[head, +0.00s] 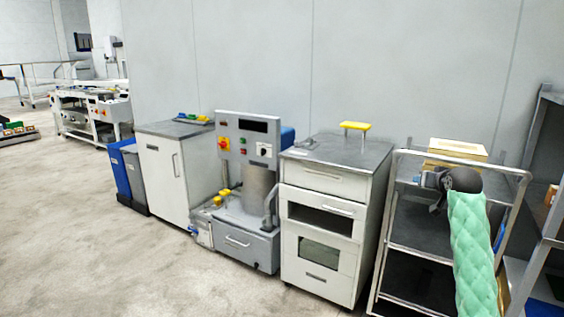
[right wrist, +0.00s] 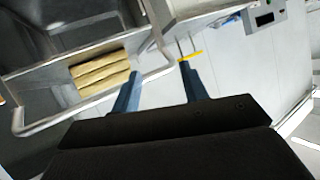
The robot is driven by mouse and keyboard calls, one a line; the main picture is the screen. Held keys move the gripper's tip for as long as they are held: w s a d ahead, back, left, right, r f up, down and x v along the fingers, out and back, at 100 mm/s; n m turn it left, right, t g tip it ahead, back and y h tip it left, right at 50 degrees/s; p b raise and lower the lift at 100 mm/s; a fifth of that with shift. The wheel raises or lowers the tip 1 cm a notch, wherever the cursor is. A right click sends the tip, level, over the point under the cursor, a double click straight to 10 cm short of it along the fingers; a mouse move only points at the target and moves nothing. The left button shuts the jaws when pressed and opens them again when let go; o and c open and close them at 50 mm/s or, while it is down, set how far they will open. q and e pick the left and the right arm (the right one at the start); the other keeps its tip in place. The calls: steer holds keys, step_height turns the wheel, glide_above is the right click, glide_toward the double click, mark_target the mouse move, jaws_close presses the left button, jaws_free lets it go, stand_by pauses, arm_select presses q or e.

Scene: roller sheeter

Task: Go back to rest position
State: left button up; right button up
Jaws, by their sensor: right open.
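My right arm, in a green quilted sleeve, reaches up from the lower right of the head view over the metal cart (head: 421,254). Its gripper (head: 432,184) is small and partly hidden there, by the cart's top. In the right wrist view the two blue-grey fingers of my right gripper (right wrist: 160,72) stand apart with nothing between them. My left arm and gripper are not in view. The roller sheeter is not clearly identifiable; a grey machine with a control panel (head: 235,144) stands in the middle.
A white drawer cabinet (head: 318,230) with a yellow-topped item (head: 355,126) stands left of the cart. A tan box (head: 457,150) sits at the cart's back. The wrist view shows a tan stack (right wrist: 100,73) inside a metal rim. Shelving (head: 545,160) is far right.

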steer(key=s+a+f+n+g+p, duration=0.1)
steer(key=s+a+f+n+g, duration=0.15)
steer(key=s+a+f, duration=1)
steer(key=s+a+f+n+g+p, duration=0.1)
steer(key=s+a+f+n+g, duration=0.15)
steer(key=s+a+f, duration=1)
arm_select(q)
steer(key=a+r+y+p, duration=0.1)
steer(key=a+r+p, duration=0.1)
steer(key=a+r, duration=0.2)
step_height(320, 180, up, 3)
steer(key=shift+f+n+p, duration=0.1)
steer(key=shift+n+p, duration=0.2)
steer(key=shift+p, duration=0.1)
arm_select(e)
steer(key=s+a+f+g, duration=0.2)
steer(key=s+f, duration=0.3)
steer(key=s, duration=0.6)
steer(key=s+a+f+g+y, duration=0.1)
steer(key=s+f, duration=0.4)
steer(key=s, duration=0.7)
steer(key=s+a+f+g+y, duration=0.1)
steer(key=s+a+f+g, duration=0.2)
steer(key=s, duration=0.9)
step_height(320, 180, down, 2)
steer(key=shift+s+a+f, duration=0.1)
steer(key=shift+s+a, duration=0.05)
steer(key=shift+a, duration=0.2)
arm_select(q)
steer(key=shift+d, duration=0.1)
